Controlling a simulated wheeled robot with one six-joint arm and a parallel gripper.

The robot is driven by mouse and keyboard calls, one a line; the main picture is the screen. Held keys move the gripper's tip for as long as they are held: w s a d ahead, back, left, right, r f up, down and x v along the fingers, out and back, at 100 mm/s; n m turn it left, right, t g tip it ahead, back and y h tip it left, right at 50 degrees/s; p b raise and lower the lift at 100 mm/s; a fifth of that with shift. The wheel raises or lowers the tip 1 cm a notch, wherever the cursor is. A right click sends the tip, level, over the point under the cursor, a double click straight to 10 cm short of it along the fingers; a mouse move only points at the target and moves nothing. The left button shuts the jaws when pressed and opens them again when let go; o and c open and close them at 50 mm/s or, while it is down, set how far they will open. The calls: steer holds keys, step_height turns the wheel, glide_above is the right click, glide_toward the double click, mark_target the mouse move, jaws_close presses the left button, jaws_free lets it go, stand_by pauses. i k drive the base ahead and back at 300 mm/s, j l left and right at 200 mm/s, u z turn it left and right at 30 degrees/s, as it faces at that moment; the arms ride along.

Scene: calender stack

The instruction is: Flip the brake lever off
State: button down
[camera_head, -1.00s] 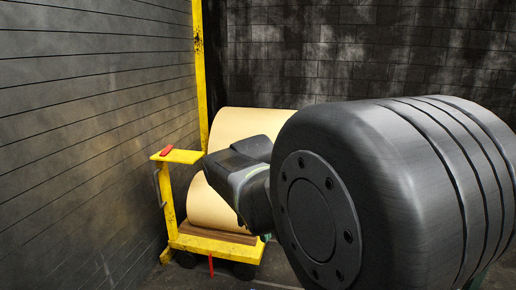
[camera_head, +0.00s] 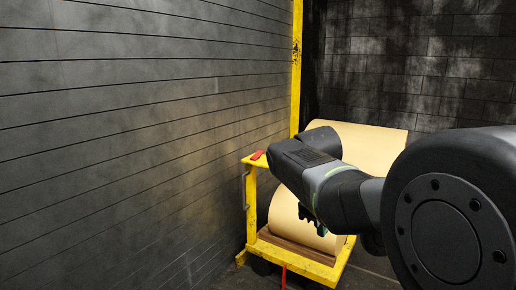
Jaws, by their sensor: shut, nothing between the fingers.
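A yellow cart (camera_head: 307,263) stands by the grey wall with cream rolls stacked on it. A thin red bar (camera_head: 284,276) hangs at the cart's lower front edge, cut off by the picture's bottom; it looks like the brake lever, but I cannot tell its setting. A small red piece (camera_head: 257,155) lies on the cart's yellow top shelf. My gripper (camera_head: 313,222) appears as a small dark shape below my wrist, in front of the rolls. It is shut and empty, and apart from the red bar in the picture.
The lower roll (camera_head: 283,218) rests on a brown board on the cart. The upper roll (camera_head: 375,148) is partly hidden by my arm. A yellow post (camera_head: 297,65) rises behind the cart. The slatted wall (camera_head: 120,150) closes the left side.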

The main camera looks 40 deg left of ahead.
mark_target(257, 155)
steer(key=i+j+u, duration=0.15)
steer(key=i+j, duration=1.15)
steer(key=i+j+u, duration=0.15)
steer(key=i+j, duration=1.2)
